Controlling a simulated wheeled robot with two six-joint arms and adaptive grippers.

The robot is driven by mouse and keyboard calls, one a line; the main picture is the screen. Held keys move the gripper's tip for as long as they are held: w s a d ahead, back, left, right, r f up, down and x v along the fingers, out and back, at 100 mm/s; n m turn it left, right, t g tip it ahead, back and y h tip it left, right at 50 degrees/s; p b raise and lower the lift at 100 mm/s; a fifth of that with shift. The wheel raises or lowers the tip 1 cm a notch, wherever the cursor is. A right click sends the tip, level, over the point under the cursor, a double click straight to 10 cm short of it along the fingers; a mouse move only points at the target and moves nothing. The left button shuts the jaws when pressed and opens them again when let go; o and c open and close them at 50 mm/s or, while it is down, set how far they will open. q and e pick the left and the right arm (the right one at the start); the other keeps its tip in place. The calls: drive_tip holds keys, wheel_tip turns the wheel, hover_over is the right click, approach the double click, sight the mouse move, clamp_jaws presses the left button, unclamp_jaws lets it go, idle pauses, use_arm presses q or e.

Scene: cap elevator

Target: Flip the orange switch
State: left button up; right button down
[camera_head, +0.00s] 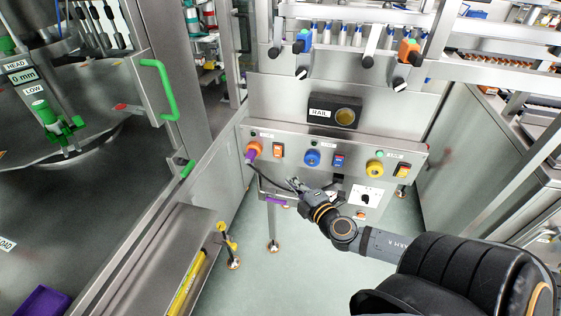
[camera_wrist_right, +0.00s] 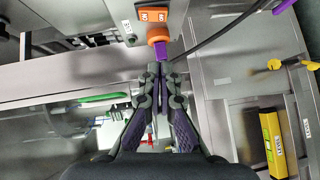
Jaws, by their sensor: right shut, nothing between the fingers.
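The orange switch (camera_head: 277,150) is a small rectangular rocker on the left part of the sloped steel control panel (camera_head: 335,172). It also shows at the top of the right wrist view (camera_wrist_right: 153,15), beside a round orange socket (camera_wrist_right: 158,35) with a purple plug. In the head view the orange socket (camera_head: 253,147) is left of the switch. My right gripper (camera_head: 293,184) is below the switch, apart from it. In the right wrist view its fingers (camera_wrist_right: 159,70) are together and empty, with the tips just below the purple plug. My left gripper is not in view.
A blue socket (camera_head: 312,158), a blue switch (camera_head: 338,160), a yellow socket (camera_head: 375,168) and a yellow-orange switch (camera_head: 402,170) sit further right on the panel. A dark cable (camera_wrist_right: 215,40) runs near the purple plug. A green handle (camera_head: 160,85) sticks out at left.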

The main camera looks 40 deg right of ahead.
sight(276, 155)
drive_tip(key=w+d, duration=0.1)
drive_tip(key=w, duration=0.3)
drive_tip(key=w+d+f+p, duration=0.1)
drive_tip(key=w, duration=0.2)
drive_tip(key=w+d+f+p, duration=0.1)
drive_tip(key=w, duration=0.3)
drive_tip(key=shift+w+d, duration=0.35)
drive_tip(key=shift+d, duration=0.05)
drive_tip(key=shift+a+r, duration=0.1)
drive_tip(key=f+b, duration=0.1)
drive_tip(key=b, duration=0.3)
drive_tip(key=shift+w+d+n+t+b, duration=0.1)
drive_tip(key=shift+d+n+t+b, duration=0.2)
drive_tip(key=shift+r+p, duration=0.4)
drive_tip(key=shift+p, duration=0.1)
